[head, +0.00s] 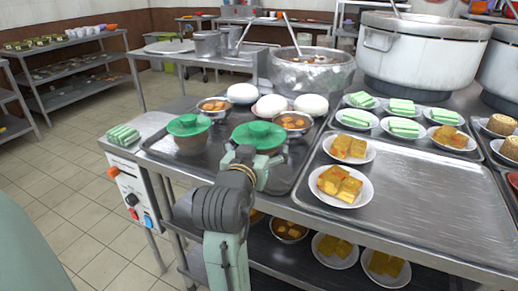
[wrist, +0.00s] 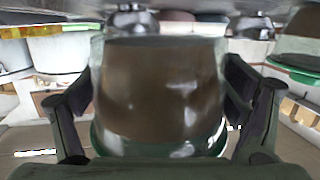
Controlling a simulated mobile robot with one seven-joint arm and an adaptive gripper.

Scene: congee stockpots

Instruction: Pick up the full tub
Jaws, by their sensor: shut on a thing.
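The full tub is a clear tub with brown contents and a green lid. In the head view its green lid (head: 258,135) shows just beyond my gripper (head: 256,163), over the dark tray; my gripper hides most of its body. In the wrist view the tub (wrist: 160,95) fills the middle, lid side down in the picture, with a finger on each side; my gripper (wrist: 160,85) is shut on it. I cannot tell whether its base touches the tray. A second tub (head: 190,140) with a green lid stands to the left on the same tray.
The dark tray (head: 160,148) also holds bowls of brown food (head: 292,121) and white buns (head: 310,104) close behind the held tub. A large steel pot (head: 311,75) stands behind.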

